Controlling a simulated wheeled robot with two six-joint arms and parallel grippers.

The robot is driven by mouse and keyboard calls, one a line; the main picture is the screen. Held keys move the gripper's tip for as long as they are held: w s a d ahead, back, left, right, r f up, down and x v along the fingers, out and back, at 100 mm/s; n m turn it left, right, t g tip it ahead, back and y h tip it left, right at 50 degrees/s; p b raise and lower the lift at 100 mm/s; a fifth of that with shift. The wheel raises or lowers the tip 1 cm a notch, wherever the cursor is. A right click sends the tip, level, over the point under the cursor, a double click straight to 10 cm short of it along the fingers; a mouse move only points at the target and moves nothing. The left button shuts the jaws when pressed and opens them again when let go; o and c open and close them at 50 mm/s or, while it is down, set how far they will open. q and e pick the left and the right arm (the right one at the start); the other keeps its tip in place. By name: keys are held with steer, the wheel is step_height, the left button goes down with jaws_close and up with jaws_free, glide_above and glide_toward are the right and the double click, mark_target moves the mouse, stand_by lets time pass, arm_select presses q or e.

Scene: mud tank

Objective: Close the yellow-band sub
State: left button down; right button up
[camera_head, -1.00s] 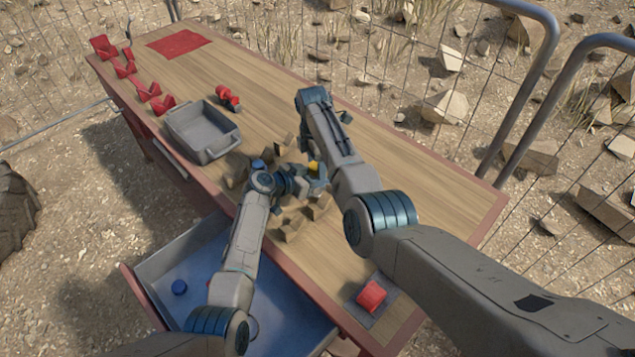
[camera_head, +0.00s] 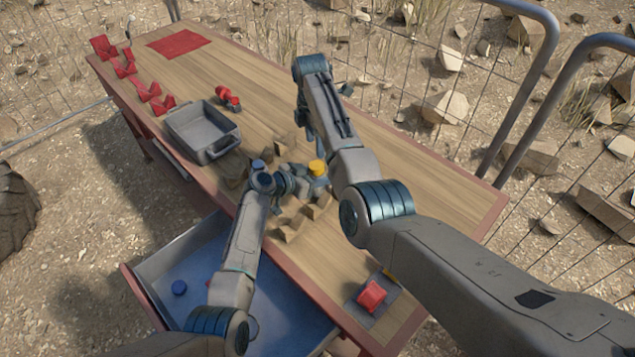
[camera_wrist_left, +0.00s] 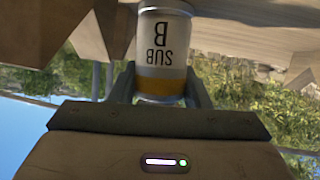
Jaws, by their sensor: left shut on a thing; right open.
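The yellow-band sub is a pale cylinder (camera_wrist_left: 164,50) marked "SUB B" with a yellow band, seen inverted in the left wrist view. My left gripper (camera_wrist_left: 160,88) is shut on it, with a finger on each side. In the head view, my left gripper (camera_head: 298,186) is over the table among tan blocks, and a yellow round top (camera_head: 317,167) shows at its tip. I cannot tell whether this is a cap seated on the sub. My right gripper (camera_head: 308,132) is open just above and behind the yellow top, partly hidden by its own arm.
Tan angular blocks (camera_head: 291,228) surround the left gripper. A grey bin (camera_head: 203,130) stands to the left. A red piece (camera_head: 371,296) sits on a grey pad near the front. The table's right side is clear.

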mark_target(316, 165)
steer(key=shift+s+d+f, duration=0.1)
steer(key=shift+s+f, duration=0.05)
steer(key=shift+f, duration=1.85)
steer(key=shift+s+d+f, duration=0.1)
steer(key=shift+s+f, duration=0.05)
steer(key=shift+f, duration=1.8)
steer(key=c, duration=1)
steer(key=m, duration=0.3)
steer(key=shift+m, duration=0.4)
steer(key=m, duration=0.5)
steer(key=shift+m, duration=0.3)
steer(key=m, duration=1)
